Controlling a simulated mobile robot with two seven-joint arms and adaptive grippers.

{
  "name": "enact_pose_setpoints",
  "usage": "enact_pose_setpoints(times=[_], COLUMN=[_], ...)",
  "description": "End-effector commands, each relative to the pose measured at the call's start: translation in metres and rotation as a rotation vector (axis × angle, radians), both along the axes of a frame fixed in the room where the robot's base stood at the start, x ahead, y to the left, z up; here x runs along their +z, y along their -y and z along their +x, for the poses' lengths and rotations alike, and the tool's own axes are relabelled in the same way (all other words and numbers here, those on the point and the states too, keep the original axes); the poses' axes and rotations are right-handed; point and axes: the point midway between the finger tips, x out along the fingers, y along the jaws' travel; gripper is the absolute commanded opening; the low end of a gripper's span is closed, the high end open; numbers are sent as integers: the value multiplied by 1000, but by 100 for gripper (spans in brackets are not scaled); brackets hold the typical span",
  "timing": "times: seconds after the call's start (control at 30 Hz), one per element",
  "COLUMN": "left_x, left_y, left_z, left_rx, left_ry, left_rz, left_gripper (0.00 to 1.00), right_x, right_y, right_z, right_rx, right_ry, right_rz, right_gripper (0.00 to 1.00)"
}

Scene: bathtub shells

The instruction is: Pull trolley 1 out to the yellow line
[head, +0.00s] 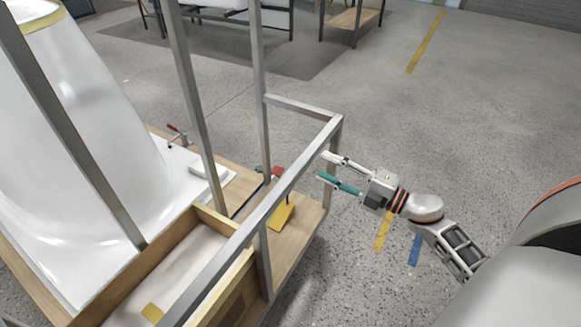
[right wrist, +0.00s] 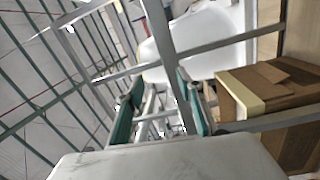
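A trolley with a grey metal frame (head: 305,107) and wooden deck (head: 300,240) fills the left of the head view; no number is legible on it. It bears a large white bathtub shell (head: 95,130). My right gripper (head: 323,166) is open at the frame's near right corner post. Its fingers overlap the post in the picture; whether they straddle it is unclear. In the right wrist view, its teal-padded fingers (right wrist: 160,108) are apart, with frame bars (right wrist: 158,35) beyond. A short yellow floor strip (head: 383,230) lies below my right wrist. My left gripper is not in view.
A wooden box (head: 185,240) and a yellow object (head: 281,216) are on the deck. A blue floor strip (head: 415,250) lies beside the short yellow one. A longer yellow stripe (head: 426,40) lies far back. The floor right of the trolley is mostly clear.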

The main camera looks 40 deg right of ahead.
Motion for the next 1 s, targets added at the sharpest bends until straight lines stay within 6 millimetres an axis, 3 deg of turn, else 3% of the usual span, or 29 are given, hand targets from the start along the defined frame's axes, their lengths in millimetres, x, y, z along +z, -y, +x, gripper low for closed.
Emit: enact_pose_setpoints(times=[0.03, 0.1, 0.33, 0.7, 1.0], left_x=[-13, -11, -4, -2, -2], left_y=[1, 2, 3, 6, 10], left_z=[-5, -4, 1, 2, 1], left_rx=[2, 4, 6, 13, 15], left_ry=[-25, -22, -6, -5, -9], left_rz=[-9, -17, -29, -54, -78], left_gripper=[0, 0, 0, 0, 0], right_x=[-23, -26, -20, -20, -20], right_y=[7, 13, 14, -6, -12], right_z=[1, 5, 20, 69, 82], right_rx=[13, 29, 44, 43, 43], right_ry=[-24, -23, -12, -13, -14], right_rz=[-45, -91, -138, -134, -134], right_gripper=[38, 38, 38, 38, 38])
